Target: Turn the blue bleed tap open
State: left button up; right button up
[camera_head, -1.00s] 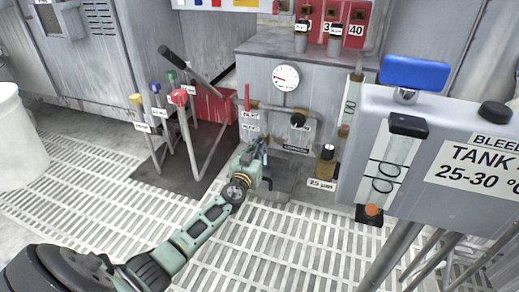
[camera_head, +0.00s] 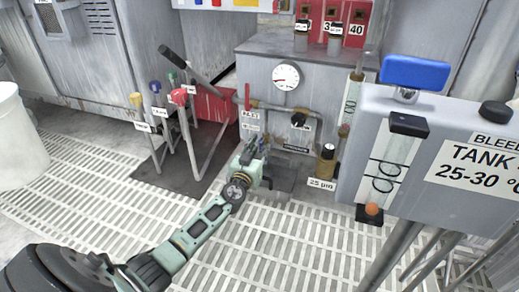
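The blue tap handle (camera_head: 415,72) sits level on a metal stem on top of the grey box at the right. The box carries a partly cut-off label (camera_head: 485,163) reading "BLEED" and "TANK". My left gripper (camera_head: 258,146) is well to the left of the blue tap and lower in the picture, in front of the grey cabinet by a small pipe with a red lever (camera_head: 247,97). It is small and seen from behind, so I cannot tell whether its fingers are open or touch anything. My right gripper is not in view.
A round gauge (camera_head: 286,77) is on the grey cabinet (camera_head: 255,68). A sight tube (camera_head: 395,155) with an orange ball (camera_head: 371,209) is on the tank box. Several coloured levers (camera_head: 179,97) stand at the left. A white bucket (camera_head: 20,145) is far left. The grated floor is clear.

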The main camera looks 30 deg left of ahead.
pick_arm(q)
jog(key=shift+s, duration=0.1)
jog(key=v, duration=0.7)
jog(key=shift+s, duration=0.2)
dwell(0.3)
